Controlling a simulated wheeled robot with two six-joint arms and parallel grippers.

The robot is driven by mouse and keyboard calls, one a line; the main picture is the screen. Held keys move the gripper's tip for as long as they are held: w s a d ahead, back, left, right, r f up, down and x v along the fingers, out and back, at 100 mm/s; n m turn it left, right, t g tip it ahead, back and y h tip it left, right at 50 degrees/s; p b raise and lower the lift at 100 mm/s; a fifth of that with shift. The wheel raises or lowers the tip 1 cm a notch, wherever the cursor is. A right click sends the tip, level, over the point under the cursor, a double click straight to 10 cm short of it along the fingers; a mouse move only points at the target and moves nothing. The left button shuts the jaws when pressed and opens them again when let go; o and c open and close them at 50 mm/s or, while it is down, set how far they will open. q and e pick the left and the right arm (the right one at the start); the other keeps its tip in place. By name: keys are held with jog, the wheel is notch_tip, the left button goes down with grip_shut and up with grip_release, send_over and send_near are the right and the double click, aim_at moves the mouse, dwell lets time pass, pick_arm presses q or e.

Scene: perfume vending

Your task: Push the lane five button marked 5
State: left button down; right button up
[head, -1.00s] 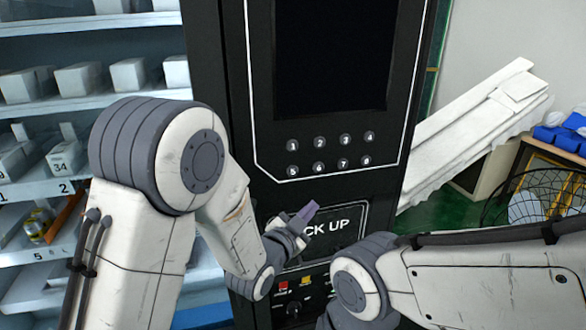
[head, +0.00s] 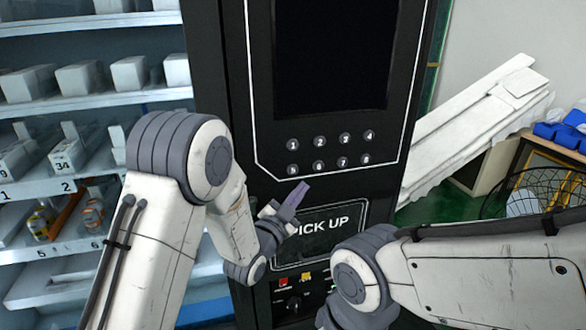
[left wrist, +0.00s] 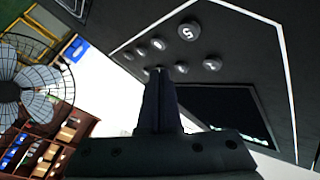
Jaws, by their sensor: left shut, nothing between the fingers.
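The lane five button marked 5 (head: 292,170) is a small round grey button at the left end of the lower button row on the black vending panel. It also shows in the left wrist view (left wrist: 187,31), near the top, larger than the other buttons. My left gripper (head: 298,192) is shut and empty, its purple-grey fingers pointing up just below button 5 in the head view. In the left wrist view the shut fingertips (left wrist: 160,78) appear below the buttons, apart from button 5. My right gripper is out of view; only my right arm shows.
Buttons 1 to 4 form the upper row, and button 6 (head: 318,167) is right beside button 5. A dark screen (head: 331,55) is above. The PICK UP panel (head: 340,222) lies below. Stocked shelves (head: 85,97) stand at left.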

aim_at(293, 170)
pick_arm(q)
jog(key=shift+w+a, duration=0.25)
jog(key=shift+w, duration=0.6)
jog(key=shift+w+a, duration=0.3)
jog(key=shift+w, duration=0.5)
jog(key=shift+w+a, duration=0.25)
jog(key=shift+w, duration=0.6)
jog(key=shift+w+a+b, duration=0.1)
jog(key=shift+w+b, duration=0.25)
jog(key=shift+b, duration=0.2)
jog(key=shift+w+a, duration=0.15)
jog(key=shift+w, duration=0.25)
dwell(0.5)
jog(key=shift+s+b, duration=0.1)
jog(key=shift+b, duration=0.2)
jog(key=shift+s+d+b, duration=0.25)
jog(key=shift+s+b, duration=0.1)
jog(key=shift+s, duration=0.3)
